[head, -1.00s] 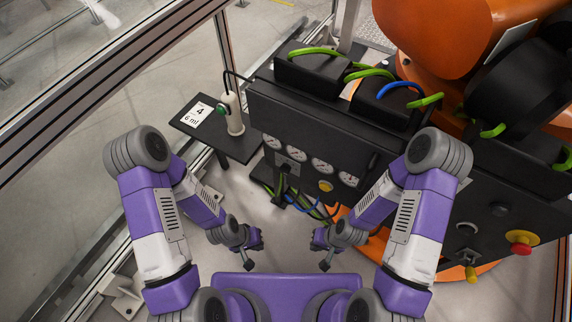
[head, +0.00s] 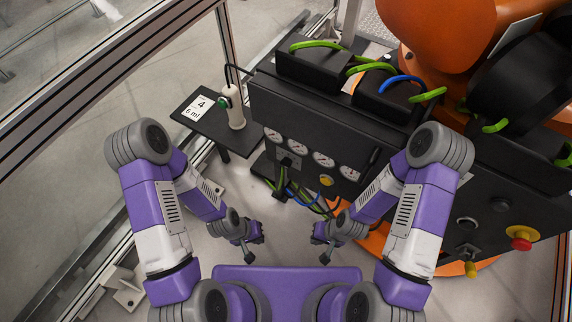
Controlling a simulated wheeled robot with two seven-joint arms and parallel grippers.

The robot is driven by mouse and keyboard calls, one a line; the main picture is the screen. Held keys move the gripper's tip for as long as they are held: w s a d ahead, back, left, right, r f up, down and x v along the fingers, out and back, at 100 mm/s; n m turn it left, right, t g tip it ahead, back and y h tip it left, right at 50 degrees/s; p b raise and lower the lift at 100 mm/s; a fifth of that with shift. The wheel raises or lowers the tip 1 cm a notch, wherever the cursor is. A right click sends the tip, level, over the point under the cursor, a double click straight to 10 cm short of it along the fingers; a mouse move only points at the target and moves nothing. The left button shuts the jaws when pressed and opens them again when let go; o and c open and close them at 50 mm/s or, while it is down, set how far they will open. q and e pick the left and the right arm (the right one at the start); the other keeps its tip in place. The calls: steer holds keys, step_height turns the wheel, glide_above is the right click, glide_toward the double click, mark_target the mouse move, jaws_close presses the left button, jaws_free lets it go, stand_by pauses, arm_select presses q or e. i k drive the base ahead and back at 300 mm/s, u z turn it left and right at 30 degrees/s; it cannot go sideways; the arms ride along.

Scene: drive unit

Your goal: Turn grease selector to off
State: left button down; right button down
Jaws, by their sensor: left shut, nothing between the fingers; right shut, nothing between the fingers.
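I cannot tell for sure which control is the grease selector. The dark drive unit (head: 310,112) carries a row of white gauges, a yellow button (head: 326,180) and a black handle (head: 375,156) on its front. On its right part are black round knobs (head: 500,204), a small toggle or key-like control (head: 467,248) and a red emergency button on a yellow base (head: 522,238). My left gripper (head: 249,252) and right gripper (head: 324,251) hang low in front of my body, shut and empty, apart from the unit and touching nothing.
Green and blue hoses hang below the gauges. An orange robot arm (head: 435,30) stands behind. A metal-framed barrier runs along the left.

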mark_target(286, 162)
steer(key=k, duration=0.5)
steer(key=u, duration=2.2)
steer(key=i, duration=1.3)
steer(key=z, duration=2.15)
